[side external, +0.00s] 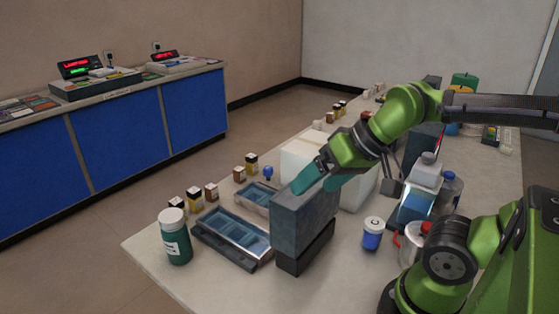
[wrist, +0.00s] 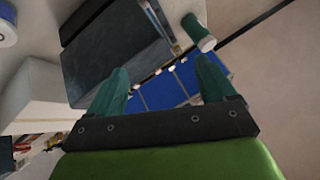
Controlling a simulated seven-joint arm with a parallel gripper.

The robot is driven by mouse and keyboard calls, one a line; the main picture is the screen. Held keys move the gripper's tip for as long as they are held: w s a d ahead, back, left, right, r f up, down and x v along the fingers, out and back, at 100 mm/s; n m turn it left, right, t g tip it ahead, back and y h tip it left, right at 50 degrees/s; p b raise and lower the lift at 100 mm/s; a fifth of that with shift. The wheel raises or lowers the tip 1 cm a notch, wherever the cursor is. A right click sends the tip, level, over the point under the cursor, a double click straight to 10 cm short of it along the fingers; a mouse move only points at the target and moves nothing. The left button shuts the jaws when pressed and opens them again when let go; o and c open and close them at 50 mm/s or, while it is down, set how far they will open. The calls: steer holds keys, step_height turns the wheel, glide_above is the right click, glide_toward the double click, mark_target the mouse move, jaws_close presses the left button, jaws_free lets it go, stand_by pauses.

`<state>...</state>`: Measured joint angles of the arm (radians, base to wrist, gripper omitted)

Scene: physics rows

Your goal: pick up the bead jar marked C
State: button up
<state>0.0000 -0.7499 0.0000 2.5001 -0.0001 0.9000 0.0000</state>
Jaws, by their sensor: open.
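A small blue jar (side external: 372,236) with a white lid stands upright on the table, right of the grey block. Its lid has a dark mark, too small to read surely as C. In the wrist view a white-lidded jar (wrist: 6,36) is cut off at the top left corner, its lid mark only partly legible. My gripper (side external: 308,181) is above the grey block, up and left of the blue jar and apart from it. In the wrist view my gripper (wrist: 160,75) has its two teal fingers spread, with nothing held between them.
The grey block (side external: 300,215) on a black base stands beside the jar; a white box (side external: 300,155) is behind it. A red-handled pot (side external: 409,247) and bottles (side external: 420,185) crowd the jar's right. Table front is clear.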

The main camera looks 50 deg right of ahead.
step_height(320, 180, up, 6)
steer(key=f, duration=0.1)
steer(key=m+g+h, duration=0.2)
steer(key=m+g, duration=0.2)
steer(key=g, duration=0.3)
glide_above(375, 223)
step_height(375, 223, down, 11)
step_height(375, 223, down, 12)
steer(key=shift+f, duration=0.15)
steer(key=shift+w+d+f, duration=0.1)
steer(key=shift+f, duration=2.6)
steer(key=shift+c, duration=0.5)
steer(key=c, duration=1.1)
